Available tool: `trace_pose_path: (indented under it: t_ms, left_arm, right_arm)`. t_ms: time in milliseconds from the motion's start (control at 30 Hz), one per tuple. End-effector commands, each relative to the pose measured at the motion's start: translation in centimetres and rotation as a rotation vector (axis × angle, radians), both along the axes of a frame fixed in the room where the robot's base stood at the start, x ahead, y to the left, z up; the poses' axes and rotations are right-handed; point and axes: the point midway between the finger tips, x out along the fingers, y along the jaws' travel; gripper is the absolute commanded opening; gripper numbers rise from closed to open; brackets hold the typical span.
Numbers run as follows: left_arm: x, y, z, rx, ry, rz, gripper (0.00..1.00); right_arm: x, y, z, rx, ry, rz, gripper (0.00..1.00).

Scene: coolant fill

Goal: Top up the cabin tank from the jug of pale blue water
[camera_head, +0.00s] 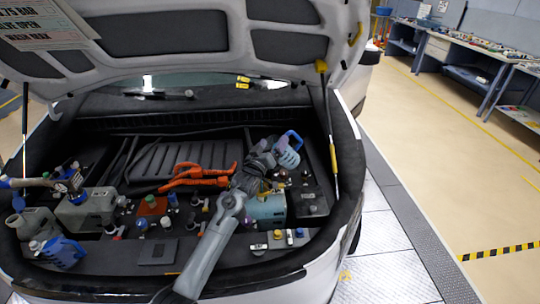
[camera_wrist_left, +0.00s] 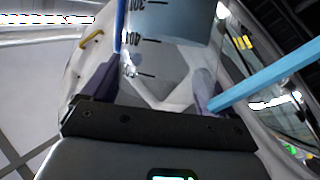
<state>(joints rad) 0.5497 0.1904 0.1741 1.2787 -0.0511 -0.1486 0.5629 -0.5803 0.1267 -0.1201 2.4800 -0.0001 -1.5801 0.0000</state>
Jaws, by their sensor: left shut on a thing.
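My left gripper (camera_head: 266,158) is shut on the clear jug (camera_head: 287,152) with a blue handle, above the right side of the bay. The jug looks tilted. In the left wrist view the jug (camera_wrist_left: 160,62) sits between the fingers, with upside-down graduation marks and pale blue liquid (camera_wrist_left: 170,22) inside. A teal-grey tank (camera_head: 268,209) stands below the jug and gripper, partly hidden by my arm. Grey tanks (camera_head: 88,210) stand at the left of the bay. I cannot read which one is the cabin tank.
Orange cables (camera_head: 200,176) lie mid-bay. Several small caps and fittings (camera_head: 152,222) crowd the left and centre. A blue jug-like container (camera_head: 62,252) stands at the front left. The raised hood (camera_head: 190,32) and its strut (camera_head: 330,130) bound the space above and right.

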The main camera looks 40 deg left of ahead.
Motion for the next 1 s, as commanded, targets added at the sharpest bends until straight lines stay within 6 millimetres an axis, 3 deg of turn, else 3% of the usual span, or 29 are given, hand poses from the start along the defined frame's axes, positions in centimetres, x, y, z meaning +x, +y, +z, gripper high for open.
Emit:
trace_pose_path:
  t_ms: [1000]
  left_arm:
    - [-0.13,0.08,-0.07,-0.024,-0.046,0.0,0.1]
  right_arm:
    - [0.03,0.23,-0.88,0.01,-0.001,-0.006,0.43]
